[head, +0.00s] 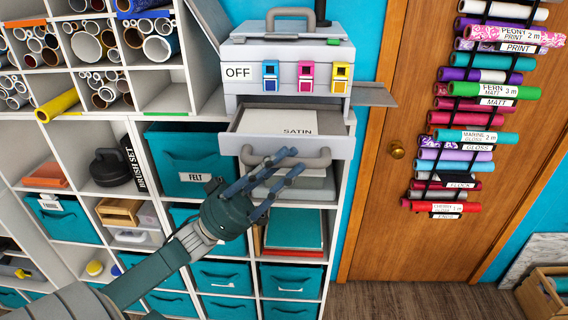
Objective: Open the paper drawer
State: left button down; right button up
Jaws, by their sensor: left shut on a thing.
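The paper drawer (280,123), a pale grey tray holding white sheets marked "SATIN", stands pulled out below the printer (287,52). Its curved grey handle (312,160) runs across the front. My left gripper (286,164) reaches up from the lower left, with its blue-grey fingers shut on the drawer handle, right of its middle. The fingers cover part of the handle. My right gripper does not show.
Teal bins and white cubbies fill the shelf below and left. A grey side tray (372,94) juts out right of the printer. A wooden door (400,215) with a rack of vinyl rolls (478,136) stands at right.

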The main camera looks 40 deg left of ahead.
pick_arm(q)
jog(key=shift+s+d+r, duration=0.1)
jog(key=shift+s+d, duration=0.1)
jog(key=shift+s, duration=0.1)
jog(key=c, duration=1.7)
grip_release()
jog(key=v, duration=1.2)
jog(key=shift+s+a, duration=0.1)
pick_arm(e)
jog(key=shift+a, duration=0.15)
